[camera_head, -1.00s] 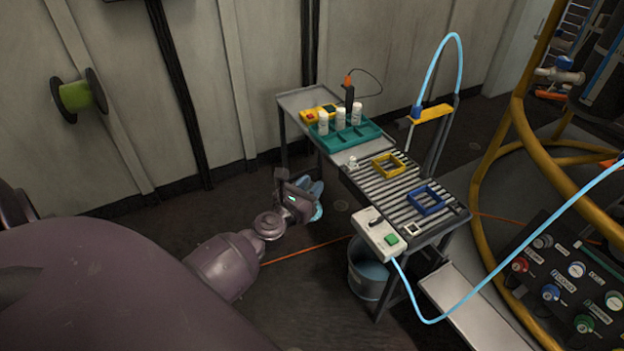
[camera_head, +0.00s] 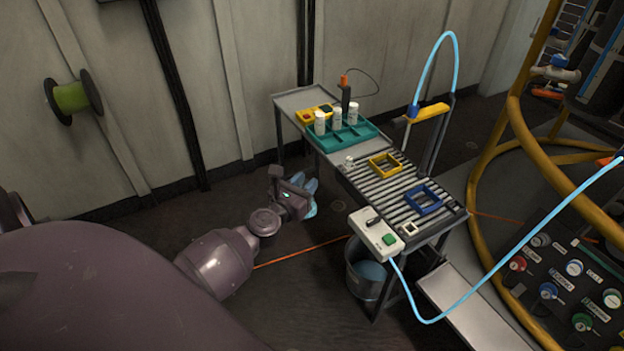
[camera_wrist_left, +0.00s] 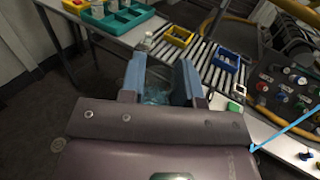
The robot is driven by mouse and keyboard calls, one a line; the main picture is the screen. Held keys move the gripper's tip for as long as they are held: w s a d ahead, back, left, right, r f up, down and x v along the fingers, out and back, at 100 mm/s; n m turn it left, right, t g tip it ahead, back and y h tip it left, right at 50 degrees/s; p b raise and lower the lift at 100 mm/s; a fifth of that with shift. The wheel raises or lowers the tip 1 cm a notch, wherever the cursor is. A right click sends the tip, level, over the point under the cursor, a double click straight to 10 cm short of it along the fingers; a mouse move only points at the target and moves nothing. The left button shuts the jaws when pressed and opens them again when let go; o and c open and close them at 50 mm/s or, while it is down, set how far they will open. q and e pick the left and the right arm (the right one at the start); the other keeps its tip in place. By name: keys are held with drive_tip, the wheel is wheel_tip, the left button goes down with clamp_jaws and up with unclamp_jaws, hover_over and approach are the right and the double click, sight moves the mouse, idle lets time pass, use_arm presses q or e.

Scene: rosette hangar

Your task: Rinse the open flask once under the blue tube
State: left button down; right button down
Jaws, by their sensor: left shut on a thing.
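My left gripper (camera_head: 306,192) is left of the table and below its top. In the left wrist view its two blue fingers (camera_wrist_left: 164,78) stand apart with a clear, bluish vessel (camera_wrist_left: 156,92) between them, apparently the flask; its mouth and contents are not clear. The light-blue tube (camera_head: 446,36) arches over a yellow block (camera_head: 428,114) on a stand behind the table, its end pointing down. A white control box with a green button (camera_head: 378,234) sits at the table's near corner. My right gripper is not seen.
The table carries a teal tray (camera_head: 366,132) with white bottles, a slatted rack (camera_head: 376,184), yellow (camera_head: 384,166) and blue (camera_head: 423,199) frames, and a small clear vessel (camera_head: 349,161). A bucket (camera_head: 368,272) stands underneath. Floor left of the table is open.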

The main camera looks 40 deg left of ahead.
use_arm(q)
drive_tip(key=d, duration=0.3)
drive_tip(key=shift+r+p, duration=0.25)
drive_tip(key=shift+p, duration=0.15)
drive_tip(key=w, duration=0.3)
drive_tip(key=shift+w+a+f, duration=0.15)
drive_tip(key=shift+a+f, duration=0.05)
drive_tip(key=shift+a, duration=0.15)
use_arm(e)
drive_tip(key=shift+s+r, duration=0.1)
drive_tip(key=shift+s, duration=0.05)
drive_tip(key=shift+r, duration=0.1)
